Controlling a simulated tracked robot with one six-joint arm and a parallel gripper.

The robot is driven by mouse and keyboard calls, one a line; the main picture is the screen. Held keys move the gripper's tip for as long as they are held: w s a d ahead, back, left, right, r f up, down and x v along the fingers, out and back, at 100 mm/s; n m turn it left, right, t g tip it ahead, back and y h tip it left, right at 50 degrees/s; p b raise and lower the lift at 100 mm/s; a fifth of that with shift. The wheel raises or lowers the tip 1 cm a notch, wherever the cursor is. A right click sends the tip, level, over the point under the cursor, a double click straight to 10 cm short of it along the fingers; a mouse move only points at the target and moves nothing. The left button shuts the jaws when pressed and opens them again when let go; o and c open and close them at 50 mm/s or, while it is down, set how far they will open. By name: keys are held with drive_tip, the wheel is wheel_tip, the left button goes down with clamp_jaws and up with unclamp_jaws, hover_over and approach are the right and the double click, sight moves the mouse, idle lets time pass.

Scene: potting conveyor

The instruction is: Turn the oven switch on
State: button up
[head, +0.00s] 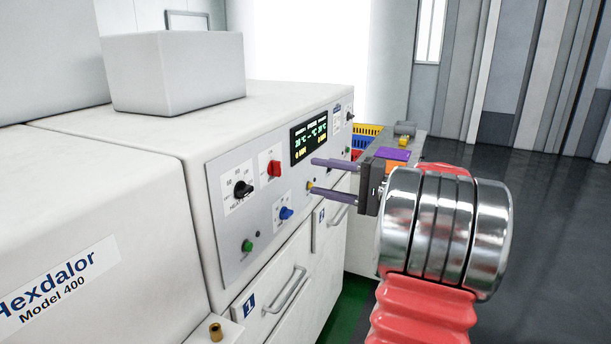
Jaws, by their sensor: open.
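The white oven (130,130) has a grey control panel (225,190) on its front. The panel carries a black knob (243,188), a red switch (273,168), a blue switch (285,212) and a green button (246,245). A lit display (309,138) is above them. My gripper (313,174) is open, its two purple fingers pointing left at the panel just below the display. A small yellow part (309,186) shows at the lower fingertip; I cannot tell whether they touch. The fingers cover part of the panel's right side. No label names the oven switch.
Drawers with metal handles (285,290) are below the panel. A side table with a purple block (394,154), an orange block (389,167) and crates (367,130) stands behind my gripper. The dark floor (540,220) at right is clear.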

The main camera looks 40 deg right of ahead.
drive_tip(key=shift+v, duration=1.65)
wheel_tip(320, 180, down, 9)
drive_tip(key=s+a+m+g+h, duration=0.1)
drive_tip(key=m+g+h, duration=0.1)
drive_tip(key=g, duration=0.1)
drive_tip(key=s+a+f+n+g, duration=0.1)
drive_tip(key=s+a+f+g, duration=0.15)
drive_tip(key=a, duration=0.45)
drive_tip(key=s+a+f+n+g+h, duration=0.1)
drive_tip(key=a+f+n+g, duration=0.1)
drive_tip(key=a+f+g, duration=0.3)
drive_tip(key=s+a+f+n+g, duration=0.1)
drive_tip(key=s+a+f+g, duration=0.15)
drive_tip(key=a, duration=0.55)
drive_tip(key=s+a+r+n+h, duration=0.1)
drive_tip(key=s+a+r+n, duration=0.1)
drive_tip(key=a+n, duration=0.4)
drive_tip(key=s+a+r+n+t+h, duration=0.1)
drive_tip(key=a+n, duration=0.5)
drive_tip(key=a, duration=0.9)
drive_tip(key=shift+s+a+r+t+h, duration=0.3)
drive_tip(key=shift+s+r+h, duration=0.3)
drive_tip(key=shift+s, duration=0.3)
